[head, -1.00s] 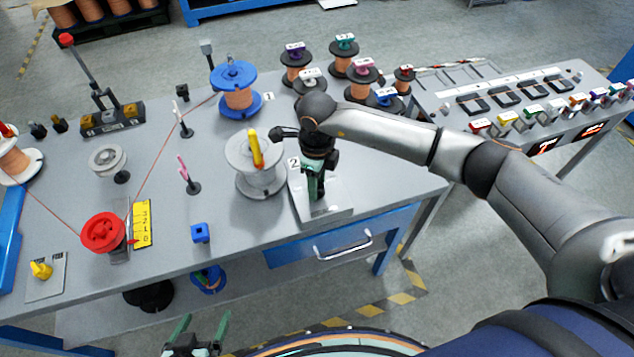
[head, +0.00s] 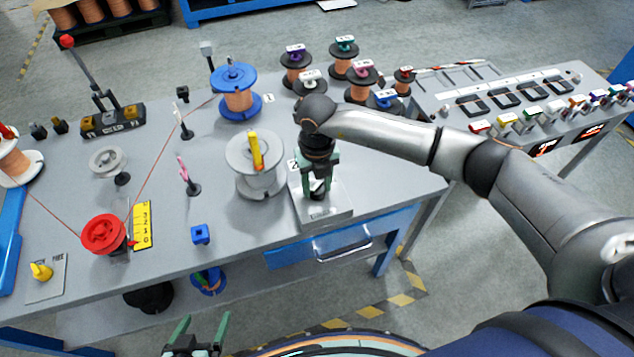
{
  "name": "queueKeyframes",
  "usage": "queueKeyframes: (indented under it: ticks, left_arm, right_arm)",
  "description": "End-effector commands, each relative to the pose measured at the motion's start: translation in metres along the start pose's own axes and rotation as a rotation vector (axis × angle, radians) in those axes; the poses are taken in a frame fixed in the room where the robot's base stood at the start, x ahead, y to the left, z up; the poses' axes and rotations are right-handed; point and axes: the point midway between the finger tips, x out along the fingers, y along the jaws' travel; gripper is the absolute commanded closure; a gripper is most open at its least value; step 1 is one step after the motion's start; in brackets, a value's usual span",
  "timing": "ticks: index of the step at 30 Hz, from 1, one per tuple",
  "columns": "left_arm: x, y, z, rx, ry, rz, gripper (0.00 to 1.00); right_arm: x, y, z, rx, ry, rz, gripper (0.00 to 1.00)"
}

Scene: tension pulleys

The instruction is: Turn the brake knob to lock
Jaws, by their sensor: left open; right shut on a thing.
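A dark knob (head: 319,187) stands on a light grey plate (head: 335,208) near the front right of the table. I take it to be the brake knob; most of it is hidden by my gripper. My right gripper (head: 318,192) points down over the plate, its green fingers on either side of the knob and shut on it. Any lock marking is too small to read. My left gripper (head: 197,335) is open and empty at the bottom edge, in front of the table and away from the knob.
A grey spool with a yellow bar (head: 256,150) stands just left of the plate. A red pulley (head: 103,233), a blue block (head: 200,234) and a yellow knob (head: 41,271) are further left. A blue-ended copper spool (head: 237,90) stands behind.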

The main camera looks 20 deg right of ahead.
Motion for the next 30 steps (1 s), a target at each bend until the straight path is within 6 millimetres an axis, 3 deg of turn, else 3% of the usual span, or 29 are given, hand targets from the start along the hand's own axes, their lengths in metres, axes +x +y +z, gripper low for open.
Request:
queueKeyframes:
  ticks: [10,25,26,30]
  left_arm:
    - [-0.0014,0.0001,-0.0015,0.0,0.0,0.0,0.06]
    - [-0.0014,0.0001,-0.0016,0.0,0.0,0.0,0.06]
    - [-0.0014,0.0001,-0.0016,0.0,0.0,0.0,0.06]
    - [-0.0014,0.0001,-0.0016,0.0,0.0,0.0,0.06]
  right_arm:
    - [-0.0005,-0.0004,0.0004,0.126,-0.001,-0.002,1.0]
    - [-0.0005,-0.0004,0.0006,0.143,-0.002,-0.001,1.0]
    - [-0.0006,-0.0004,0.0006,0.143,-0.002,-0.001,0.53]
    - [-0.0005,-0.0004,0.0005,0.143,-0.001,-0.001,0.37]
